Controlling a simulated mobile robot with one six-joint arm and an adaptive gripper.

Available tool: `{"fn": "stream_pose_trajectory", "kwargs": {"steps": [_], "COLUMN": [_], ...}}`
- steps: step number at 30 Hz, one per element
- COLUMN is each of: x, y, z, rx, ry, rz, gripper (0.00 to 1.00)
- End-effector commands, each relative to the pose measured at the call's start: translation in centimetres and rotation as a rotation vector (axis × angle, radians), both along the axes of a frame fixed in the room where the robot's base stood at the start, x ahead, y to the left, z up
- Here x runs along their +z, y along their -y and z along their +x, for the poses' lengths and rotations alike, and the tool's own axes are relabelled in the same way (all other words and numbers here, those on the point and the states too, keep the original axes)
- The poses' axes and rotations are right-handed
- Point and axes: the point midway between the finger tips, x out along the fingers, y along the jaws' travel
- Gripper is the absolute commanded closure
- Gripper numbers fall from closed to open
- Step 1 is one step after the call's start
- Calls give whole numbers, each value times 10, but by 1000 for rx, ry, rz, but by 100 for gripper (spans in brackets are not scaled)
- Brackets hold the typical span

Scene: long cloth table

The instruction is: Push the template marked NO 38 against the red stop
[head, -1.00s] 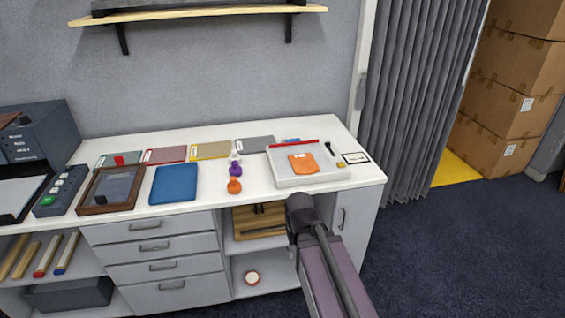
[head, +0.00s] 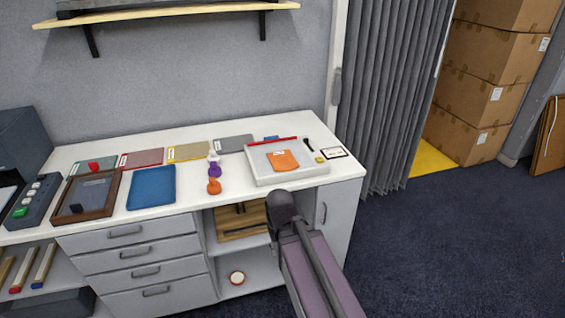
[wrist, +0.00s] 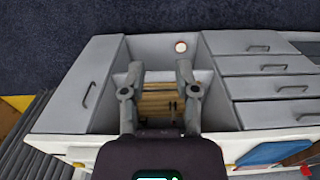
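An orange template (head: 284,160) with a small pale label lies flat in a shallow white tray (head: 262,180) at the right end of the counter. Its marking is too small to read. The red stop (head: 272,142) is a thin bar along the tray's back edge; a strip of pale tray floor shows between it and the template. My gripper in the wrist view (wrist: 160,70) is open and empty, its two fingers apart, facing the cabinet front. In the head view my arm's end is in front of the counter, below the tray and apart from the template; the fingers are hidden there.
Green, red, yellow and grey (head: 234,143) flat pieces lie along the counter's back. Left of the tray stand purple and orange knobbed pieces (head: 214,186), a blue pad (head: 152,187) and a brown frame (head: 72,213). A black-edged card (head: 333,152) lies right of the tray.

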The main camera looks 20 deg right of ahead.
Motion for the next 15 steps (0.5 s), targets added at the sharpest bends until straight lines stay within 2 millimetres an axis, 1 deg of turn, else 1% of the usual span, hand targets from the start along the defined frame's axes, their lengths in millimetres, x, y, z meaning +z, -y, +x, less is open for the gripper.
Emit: {"fn": "stream_pose_trajectory", "kwargs": {"steps": [7,8,9,11,12,15], "x": [0,0,0,-1,-2,-6], "y": [0,0,0,1,2,9], "z": [0,0,0,1,2,8], "rx": [0,0,0,3,6,24], "ry": [0,0,1,4,10,37], "rz": [0,0,0,-4,-8,-32], "gripper": [60,66,78,96,100,100]}}
